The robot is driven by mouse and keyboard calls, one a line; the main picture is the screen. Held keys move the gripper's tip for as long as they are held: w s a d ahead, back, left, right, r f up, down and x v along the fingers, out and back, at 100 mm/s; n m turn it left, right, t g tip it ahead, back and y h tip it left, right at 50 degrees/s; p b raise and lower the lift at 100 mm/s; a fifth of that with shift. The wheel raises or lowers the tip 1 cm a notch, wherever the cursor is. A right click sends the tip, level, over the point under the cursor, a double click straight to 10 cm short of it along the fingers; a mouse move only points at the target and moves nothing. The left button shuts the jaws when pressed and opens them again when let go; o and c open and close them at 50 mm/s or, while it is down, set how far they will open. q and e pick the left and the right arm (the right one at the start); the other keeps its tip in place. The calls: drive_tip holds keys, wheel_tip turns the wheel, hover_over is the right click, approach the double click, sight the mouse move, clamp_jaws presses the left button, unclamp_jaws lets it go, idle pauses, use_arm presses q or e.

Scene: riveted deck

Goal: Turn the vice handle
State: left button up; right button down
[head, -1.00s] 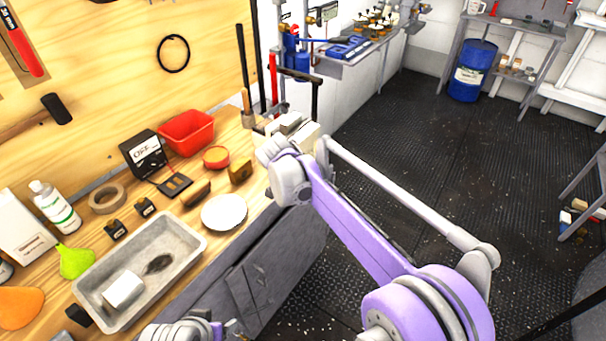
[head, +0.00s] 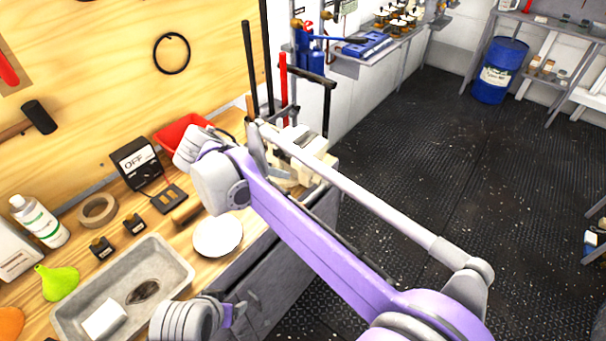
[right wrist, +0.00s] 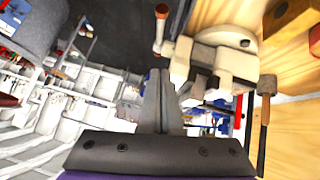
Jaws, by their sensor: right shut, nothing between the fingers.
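The pale cream vice (right wrist: 215,65) stands at the corner of the wooden bench. In the head view the vice (head: 312,150) is partly hidden behind my right arm. Its handle (right wrist: 160,30), a thin bar with reddish-brown ends, shows upright at the top of the right wrist view. My right gripper (right wrist: 160,78) is shut and empty, its fingertips just below the handle's lower end in that picture; I cannot tell whether they touch. The right fingers are largely hidden in the head view. Part of my left gripper (head: 238,310) shows at the bottom of the head view, fingers unclear.
On the bench are a grey tray (head: 172,265), a white plate (head: 217,236), a red bin (head: 180,130) and a meter box (head: 137,160). Upright bars (head: 283,90) stand behind the vice. A hammer (right wrist: 264,110) shows beside it. The deck (head: 430,160) at right is open.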

hover_over(310, 196)
drive_tip(key=a, duration=0.2)
wheel_tip(310, 196, down, 7)
use_arm(q)
drive_tip(key=shift+s+a+f, duration=0.1)
drive_tip(key=shift+s+f, duration=0.1)
drive_tip(key=shift+s, duration=0.2)
use_arm(e)
drive_tip(key=shift+s+d+f, duration=0.1)
drive_tip(key=shift+s+f, duration=0.15)
drive_tip(key=shift+f, duration=0.35)
drive_tip(key=shift+s+f, duration=0.2)
drive_tip(key=shift+f, duration=0.45)
drive_tip(key=shift+s+d+f, duration=0.1)
drive_tip(key=shift+s+f, duration=0.15)
drive_tip(key=shift+f, duration=0.35)
use_arm(q)
drive_tip(key=shift+s+f+b, duration=0.15)
drive_tip(key=shift+f+b, duration=0.35)
drive_tip(key=shift+b, duration=0.1)
use_arm(e)
drive_tip(key=shift+s+a+f+t, duration=0.15)
drive_tip(key=shift+f+t, duration=0.25)
